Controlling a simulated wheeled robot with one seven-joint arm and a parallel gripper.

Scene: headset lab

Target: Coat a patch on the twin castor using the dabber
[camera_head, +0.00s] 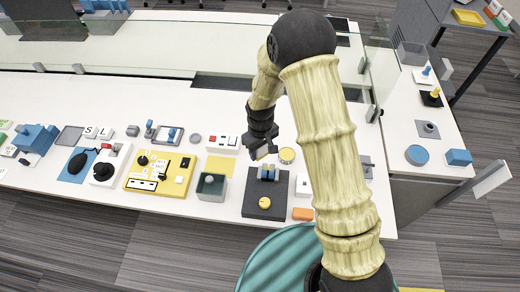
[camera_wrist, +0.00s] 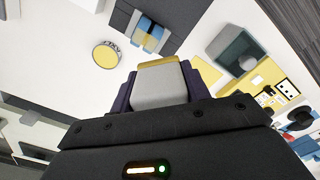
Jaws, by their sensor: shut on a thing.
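My gripper (camera_head: 263,153) hangs above the white table, beyond the dark board. In the wrist view its dark jaws (camera_wrist: 160,88) are shut on a pale grey block with a yellow far edge, which I take to be the dabber (camera_wrist: 160,84). The dabber is too small to make out in the head view. What looks like the twin castor (camera_head: 268,173), a blue pair with a grey middle, stands on the dark board (camera_head: 253,206). It also shows in the wrist view (camera_wrist: 148,36), beyond and apart from the dabber.
A grey-green open box (camera_head: 211,187) stands left, an orange block (camera_head: 303,214) front right.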

